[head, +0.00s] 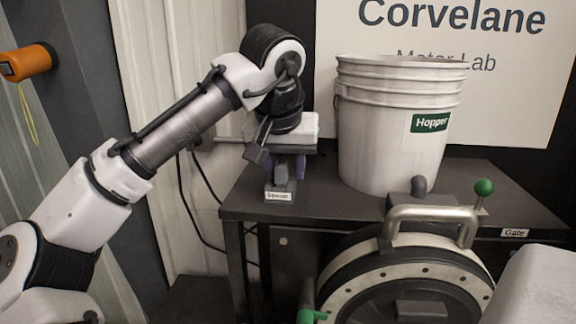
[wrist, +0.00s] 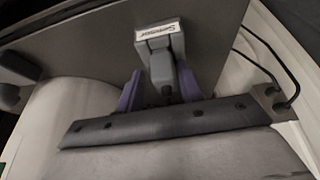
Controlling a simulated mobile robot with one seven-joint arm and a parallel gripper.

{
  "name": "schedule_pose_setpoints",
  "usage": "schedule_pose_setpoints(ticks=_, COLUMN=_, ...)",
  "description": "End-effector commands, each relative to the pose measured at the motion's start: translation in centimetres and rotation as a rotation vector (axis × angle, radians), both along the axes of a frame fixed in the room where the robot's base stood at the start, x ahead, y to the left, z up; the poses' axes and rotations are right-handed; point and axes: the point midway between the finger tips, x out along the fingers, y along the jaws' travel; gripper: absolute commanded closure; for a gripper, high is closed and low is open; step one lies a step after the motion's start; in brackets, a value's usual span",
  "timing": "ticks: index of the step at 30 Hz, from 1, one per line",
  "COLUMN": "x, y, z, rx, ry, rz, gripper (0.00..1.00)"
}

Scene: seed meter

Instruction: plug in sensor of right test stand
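A grey sensor plug (head: 282,172) stands upright at a small grey block (head: 279,192) with a white "Sensor" label, near the left front corner of a dark bench top. In the wrist view the plug (wrist: 162,72) is in front of the labelled block (wrist: 158,40). My gripper (head: 287,170) points down over it, its purple fingers on either side of the plug. In the wrist view my gripper (wrist: 160,90) shows gaps between fingers and plug, so it looks open around it. The lower plug and its seating in the block are not clear.
A white bucket labelled "Hopper" (head: 395,135) stands right of my gripper on the dark bench (head: 325,200). In front is a round metal drum (head: 405,280) with a handle. A green-knobbed lever (head: 484,188) stands near the "Gate" label. Black cables (head: 183,180) hang at the left wall.

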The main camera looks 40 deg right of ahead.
Motion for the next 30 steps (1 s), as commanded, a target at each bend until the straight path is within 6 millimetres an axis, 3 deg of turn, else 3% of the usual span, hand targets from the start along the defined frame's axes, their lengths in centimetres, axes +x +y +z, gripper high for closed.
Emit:
schedule_pose_setpoints(ticks=1, x=0.0, y=0.8, z=-1.2, rx=0.043, ry=0.019, rz=0.010, gripper=0.53)
schedule_pose_setpoints(ticks=4, x=-0.5, y=1.2, z=0.3, rx=0.038, ry=0.016, rz=0.010, gripper=0.53)
schedule_pose_setpoints(ticks=12, x=-2.4, y=2.8, z=6.9, rx=0.016, ry=-0.001, rz=0.007, gripper=0.53)
schedule_pose_setpoints(ticks=18, x=-3.5, y=3.8, z=10.5, rx=0.005, ry=-0.007, rz=0.004, gripper=0.53)
schedule_pose_setpoints(ticks=24, x=-4.1, y=4.3, z=12.4, rx=-0.002, ry=-0.009, rz=0.000, gripper=0.53)
schedule_pose_setpoints(ticks=30, x=-4.3, y=4.4, z=12.8, rx=-0.003, ry=-0.009, rz=-0.002, gripper=0.53)
